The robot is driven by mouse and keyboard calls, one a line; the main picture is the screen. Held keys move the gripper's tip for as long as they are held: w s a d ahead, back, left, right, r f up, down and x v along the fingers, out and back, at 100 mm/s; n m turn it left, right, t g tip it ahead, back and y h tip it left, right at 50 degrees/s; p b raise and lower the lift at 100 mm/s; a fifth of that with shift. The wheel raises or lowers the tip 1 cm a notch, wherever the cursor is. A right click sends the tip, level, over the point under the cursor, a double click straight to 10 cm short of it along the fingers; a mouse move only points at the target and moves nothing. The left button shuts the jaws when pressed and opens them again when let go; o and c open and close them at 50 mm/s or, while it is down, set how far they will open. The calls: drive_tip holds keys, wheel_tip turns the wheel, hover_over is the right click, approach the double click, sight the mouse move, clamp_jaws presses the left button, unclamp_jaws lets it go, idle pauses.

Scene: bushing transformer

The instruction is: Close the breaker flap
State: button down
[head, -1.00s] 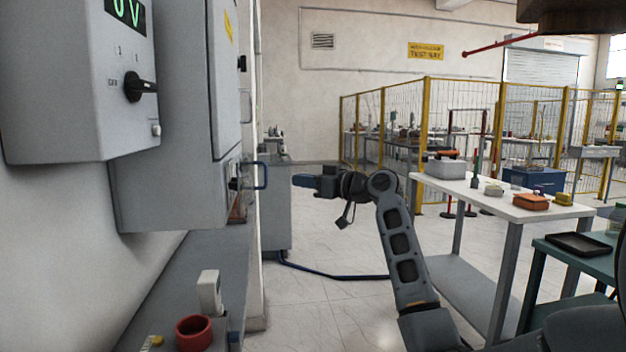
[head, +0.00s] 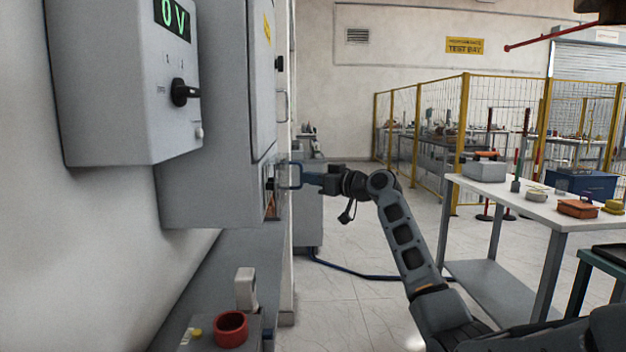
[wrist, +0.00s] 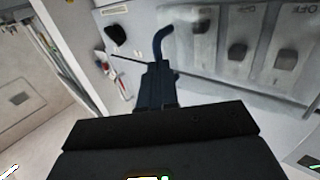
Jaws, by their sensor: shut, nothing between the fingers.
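Behind the handle there is a pale panel (wrist: 215,70) with several dark breaker switches (wrist: 237,50) and "OFF" lettering. The flap's outline and angle are not clear in either view.
A grey box (head: 125,80) with a green "0 V" display and black knob hangs at left. Below are a red ring-shaped part (head: 231,328) and a pale switch (head: 246,288). A white table (head: 520,205) stands right, before a yellow-framed fence (head: 463,140).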

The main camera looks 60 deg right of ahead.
drive_tip(key=w+b, duration=0.2)
drive_tip(key=b, duration=0.1)
drive_tip(key=shift+w+a, duration=0.15)
idle(0.4)
